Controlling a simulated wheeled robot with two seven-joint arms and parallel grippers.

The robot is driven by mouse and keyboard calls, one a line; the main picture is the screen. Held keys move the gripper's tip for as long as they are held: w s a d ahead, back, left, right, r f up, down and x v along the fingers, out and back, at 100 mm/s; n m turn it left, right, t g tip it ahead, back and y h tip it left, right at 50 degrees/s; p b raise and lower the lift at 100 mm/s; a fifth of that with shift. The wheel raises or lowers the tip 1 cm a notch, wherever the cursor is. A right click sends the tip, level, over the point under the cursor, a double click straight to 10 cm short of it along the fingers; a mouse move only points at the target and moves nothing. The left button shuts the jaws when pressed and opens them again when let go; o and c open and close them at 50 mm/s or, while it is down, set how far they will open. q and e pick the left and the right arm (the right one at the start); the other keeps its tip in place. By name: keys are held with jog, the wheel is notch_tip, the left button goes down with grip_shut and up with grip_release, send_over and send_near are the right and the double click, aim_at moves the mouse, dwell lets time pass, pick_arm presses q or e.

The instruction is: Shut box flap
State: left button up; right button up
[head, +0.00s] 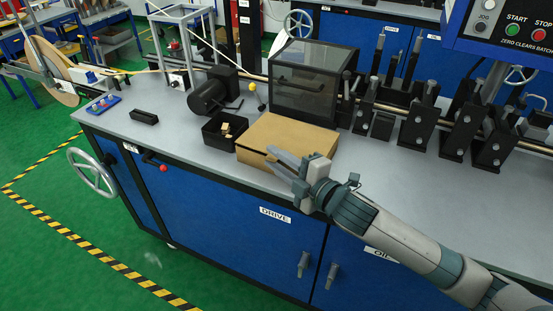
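A brown cardboard box (287,133) sits on the grey bench top near its front edge. Its top looks flat and covered, and I see no flap standing up from it. My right gripper (268,156) is at the box's front side, with its fingers pointing left along the front. The fingers look parted, with nothing seen between them. They hide part of the box's front, and I cannot tell whether they touch it. My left gripper is not in view.
A small black bin (213,133) with pale pieces stands just left of the box. A dark clear-sided enclosure (304,82) stands behind it. A black motor (207,97) is at back left, and black roller stands (418,128) line the right. The bench front right is clear.

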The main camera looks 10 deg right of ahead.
jog(key=shift+s, duration=0.1)
jog(key=shift+s+d, duration=0.35)
jog(key=shift+s, duration=0.1)
jog(key=v, duration=1.6)
jog(key=shift+s, duration=0.1)
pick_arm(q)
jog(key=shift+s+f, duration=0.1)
pick_arm(e)
jog(key=shift+s, duration=0.1)
